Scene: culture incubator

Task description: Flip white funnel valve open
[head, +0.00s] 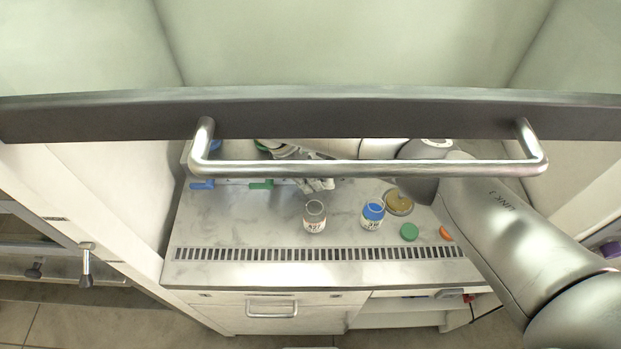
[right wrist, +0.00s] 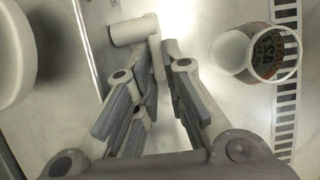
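The white valve (right wrist: 133,30) shows in the right wrist view as a pale cylindrical piece at the fingertips, close to the left finger. My right gripper (right wrist: 162,62) has its fingers running close together at the tips with a narrow gap. I cannot tell whether they touch or grip the valve. In the head view my right gripper (head: 318,184) is low over the back of the worktop, just below the steel door handle. Blue (head: 202,185) and green (head: 262,184) valve handles lie to its left. The funnels above are mostly hidden behind the door bar. My left gripper is not in view.
A dark bar with a steel handle (head: 360,169) crosses the head view. An open labelled bottle (head: 314,217) also shows in the right wrist view (right wrist: 268,55). A blue-ringed bottle (head: 372,215), a tan dish (head: 398,203), green (head: 409,231) and orange (head: 446,233) caps stand right.

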